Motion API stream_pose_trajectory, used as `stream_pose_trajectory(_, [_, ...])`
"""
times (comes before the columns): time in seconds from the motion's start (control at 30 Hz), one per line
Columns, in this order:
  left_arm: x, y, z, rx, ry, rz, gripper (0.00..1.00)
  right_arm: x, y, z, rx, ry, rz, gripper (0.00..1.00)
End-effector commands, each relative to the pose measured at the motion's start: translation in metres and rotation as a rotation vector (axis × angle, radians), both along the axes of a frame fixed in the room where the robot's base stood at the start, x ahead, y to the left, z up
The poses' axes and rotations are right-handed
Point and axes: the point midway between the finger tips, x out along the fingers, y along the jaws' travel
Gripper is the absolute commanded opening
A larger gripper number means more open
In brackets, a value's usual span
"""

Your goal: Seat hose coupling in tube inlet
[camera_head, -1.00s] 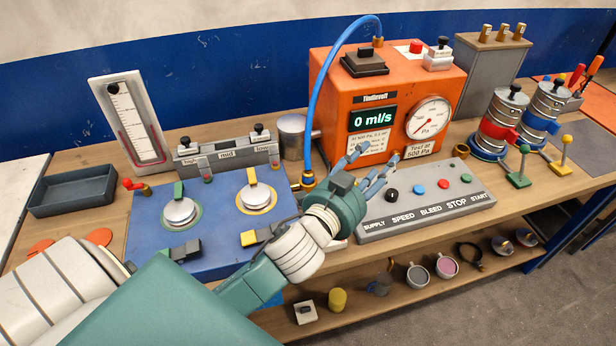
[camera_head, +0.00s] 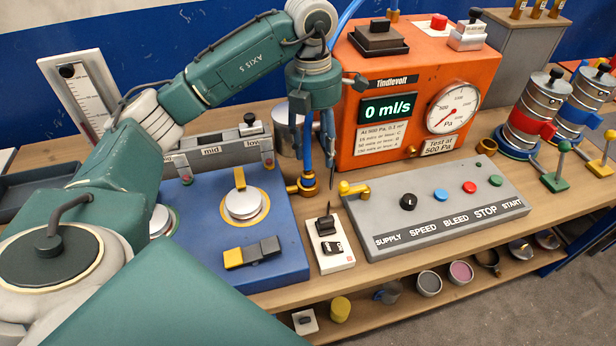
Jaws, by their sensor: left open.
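My left gripper (camera_head: 319,170) points down with its fingers apart, beside the lower end of the blue hose (camera_head: 307,152). I cannot tell whether the fingers touch the hose. The hose runs from the top of the orange tester (camera_head: 368,160) and passes behind my left arm. Its lower end meets a brass coupling (camera_head: 308,187) near the right back edge of the blue plate (camera_head: 270,268). The tube inlet is not clearly told apart from the brass parts there, and I cannot tell how deep the coupling sits. My right gripper is not in view.
A white switch box (camera_head: 331,252) stands in front of the coupling. The grey control panel (camera_head: 450,226) with a yellow valve handle (camera_head: 352,188) is to the right. The grey block marked mid and low (camera_head: 222,152) is behind the plate. Metal canisters (camera_head: 527,118) stand far right.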

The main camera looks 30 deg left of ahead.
Motion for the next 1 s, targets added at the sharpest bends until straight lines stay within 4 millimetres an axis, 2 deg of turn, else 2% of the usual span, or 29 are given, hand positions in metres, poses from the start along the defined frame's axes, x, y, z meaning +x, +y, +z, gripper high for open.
stream_pose_trajectory(0.03, [-0.002,0.012,0.002,0.033,0.009,0.017,0.49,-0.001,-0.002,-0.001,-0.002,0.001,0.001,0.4])
stream_pose_trajectory(0.13, [-0.004,0.023,-0.005,0.064,0.022,0.033,0.49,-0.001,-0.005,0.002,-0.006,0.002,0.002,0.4])
stream_pose_trajectory(0.33, [-0.005,0.023,-0.036,0.064,0.025,0.033,0.49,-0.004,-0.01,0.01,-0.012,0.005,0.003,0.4])
stream_pose_trajectory(0.53, [-0.003,0.022,-0.052,0.062,0.021,0.031,0.49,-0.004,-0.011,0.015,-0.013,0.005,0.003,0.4])
stream_pose_trajectory(0.77, [0.002,0.027,-0.081,0.061,0.025,0.03,0.49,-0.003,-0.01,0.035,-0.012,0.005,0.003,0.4])
stream_pose_trajectory(0.9, [0.002,0.027,-0.098,0.061,0.022,0.03,0.49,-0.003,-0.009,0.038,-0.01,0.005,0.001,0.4])
stream_pose_trajectory(1.0, [0.003,0.027,-0.102,0.061,0.019,0.029,0.49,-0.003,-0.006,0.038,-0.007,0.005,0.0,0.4])
